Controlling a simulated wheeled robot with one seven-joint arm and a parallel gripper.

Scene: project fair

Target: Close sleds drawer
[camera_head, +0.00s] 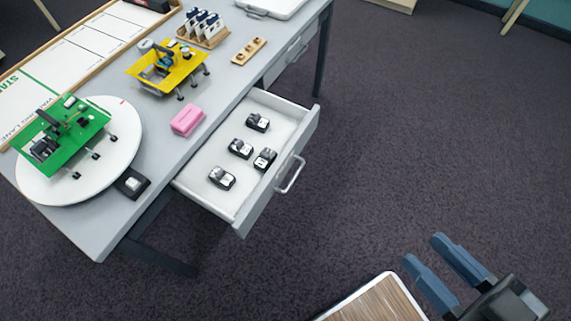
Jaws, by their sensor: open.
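The drawer (275,207) is pulled out from the near side of the grey table. Its front panel carries a silver bar handle (290,175). Several small black and white pieces (240,148) lie inside on the white drawer floor. My gripper (422,254) is at the lower right, open and empty, its two blue-grey fingers apart. It is well away from the drawer and its handle, with floor showing between them.
A white round plate (120,160) with a green model (62,135) stands on the table (93,238). A yellow model (165,67), a pink block (187,120) and a wooden strip (248,51) are there too. A second drawer (290,57) is shut. Carpet (420,130) right of the drawer is clear.

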